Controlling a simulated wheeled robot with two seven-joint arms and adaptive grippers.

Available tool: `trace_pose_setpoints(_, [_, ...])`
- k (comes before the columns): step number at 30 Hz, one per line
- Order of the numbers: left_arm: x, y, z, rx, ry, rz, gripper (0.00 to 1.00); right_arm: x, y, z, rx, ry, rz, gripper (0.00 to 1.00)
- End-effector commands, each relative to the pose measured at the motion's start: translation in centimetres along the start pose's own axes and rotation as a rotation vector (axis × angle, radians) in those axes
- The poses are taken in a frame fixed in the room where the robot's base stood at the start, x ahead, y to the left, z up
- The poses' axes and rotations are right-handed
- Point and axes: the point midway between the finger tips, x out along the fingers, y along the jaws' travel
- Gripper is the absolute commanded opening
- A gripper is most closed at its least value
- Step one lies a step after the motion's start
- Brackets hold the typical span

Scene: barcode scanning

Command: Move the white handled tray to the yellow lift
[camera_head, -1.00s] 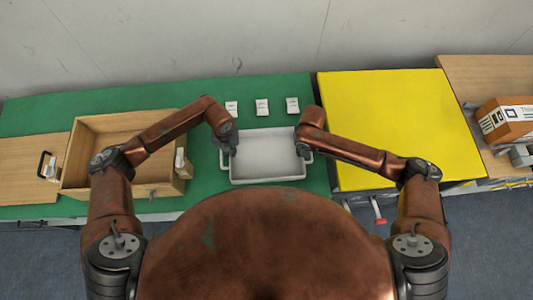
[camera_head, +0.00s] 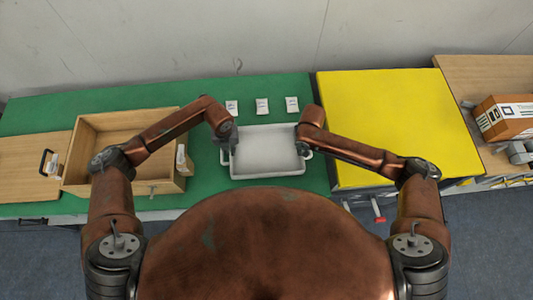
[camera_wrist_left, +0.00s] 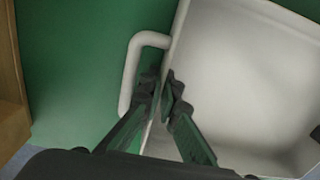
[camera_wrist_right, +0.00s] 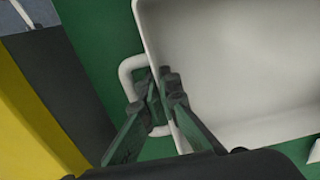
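The white handled tray (camera_head: 268,174) is an empty shallow box over the green table, with its left and right ends between my grippers. My left gripper (camera_head: 228,143) is at its left end; in the left wrist view the fingers (camera_wrist_left: 162,98) are closed together on the tray's wall beside the handle (camera_wrist_left: 131,75). My right gripper (camera_head: 304,144) is at its right end; in the right wrist view the fingers (camera_wrist_right: 160,90) pinch the wall by the handle (camera_wrist_right: 127,72). I cannot tell whether the tray's bottom touches the table. The yellow lift (camera_head: 400,115) stands right of the green table, its top bare.
A wooden box (camera_head: 125,122) stands on the green table (camera_head: 205,185) at the left. Several small white packets (camera_head: 262,105) lie behind the tray. A cardboard box (camera_head: 508,117) and a grey device (camera_head: 520,153) sit on the wooden table at the far right.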

Motion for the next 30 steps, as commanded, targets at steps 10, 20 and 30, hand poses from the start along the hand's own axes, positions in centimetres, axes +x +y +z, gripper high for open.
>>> trace_pose_setpoints(10, [-0.3, 0.0, -0.5, 0.001, 0.008, 0.001, 0.0, -0.3, -0.1, 0.5, -0.001, -0.01, 0.001, 0.0])
trace_pose_setpoints(20, [-4.2, 0.0, 0.0, 0.0, -0.01, -0.001, 0.0, -4.1, 0.0, 0.0, -0.001, 0.008, 0.002, 0.0])
trace_pose_setpoints(30, [-5.9, 0.0, 0.1, 0.0, -0.016, -0.001, 0.0, -5.9, 0.0, -0.1, 0.0, 0.015, 0.002, 0.0])
